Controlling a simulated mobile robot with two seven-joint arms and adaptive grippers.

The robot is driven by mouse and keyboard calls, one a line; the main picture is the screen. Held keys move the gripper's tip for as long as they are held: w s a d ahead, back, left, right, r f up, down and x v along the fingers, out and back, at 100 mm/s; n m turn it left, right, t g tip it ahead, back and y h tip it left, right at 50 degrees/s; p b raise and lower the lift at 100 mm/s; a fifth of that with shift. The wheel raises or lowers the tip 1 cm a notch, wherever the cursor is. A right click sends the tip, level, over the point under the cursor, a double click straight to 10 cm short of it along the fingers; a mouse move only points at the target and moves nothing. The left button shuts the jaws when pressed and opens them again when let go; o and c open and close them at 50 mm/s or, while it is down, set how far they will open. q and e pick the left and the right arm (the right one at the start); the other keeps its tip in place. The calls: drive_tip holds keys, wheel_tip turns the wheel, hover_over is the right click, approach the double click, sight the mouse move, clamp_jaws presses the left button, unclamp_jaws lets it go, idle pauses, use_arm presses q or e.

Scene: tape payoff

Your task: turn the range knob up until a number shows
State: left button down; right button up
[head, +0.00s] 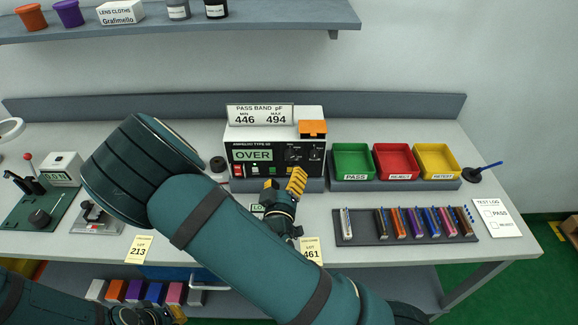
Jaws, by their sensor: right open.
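The meter (234,170) is a black-fronted box at the back middle of the bench. Its green display (253,155) reads OVER. Two dark round knobs, a left one (293,154) and a right one (315,153), sit on the right of its front; their labels are too small to read. My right gripper (285,184) is open, with yellow fingers, just in front of and below the knobs. It appears empty, and I cannot tell whether a finger touches the meter. My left gripper (165,315) is low at the bottom left, partly cut off, its jaws unclear.
A card on the meter (260,115) reads PASS BAND pF, 446 to 494. Green (352,178), red (397,177) and yellow (437,176) bins stand right. A dark tray (362,241) holds several coloured parts.

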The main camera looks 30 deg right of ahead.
sight(289, 158)
drive_tip(key=shift+b+x, duration=0.9)
drive_tip(key=shift+x, duration=0.05)
drive_tip(key=x, duration=0.5)
drive_tip(key=shift+w+d, duration=0.25)
drive_tip(key=shift+d, duration=0.05)
use_arm(q)
wheel_tip(289, 158, down, 2)
drive_tip(key=shift+d+f, duration=0.1)
drive_tip(key=shift+f, duration=0.05)
use_arm(e)
clamp_jaws()
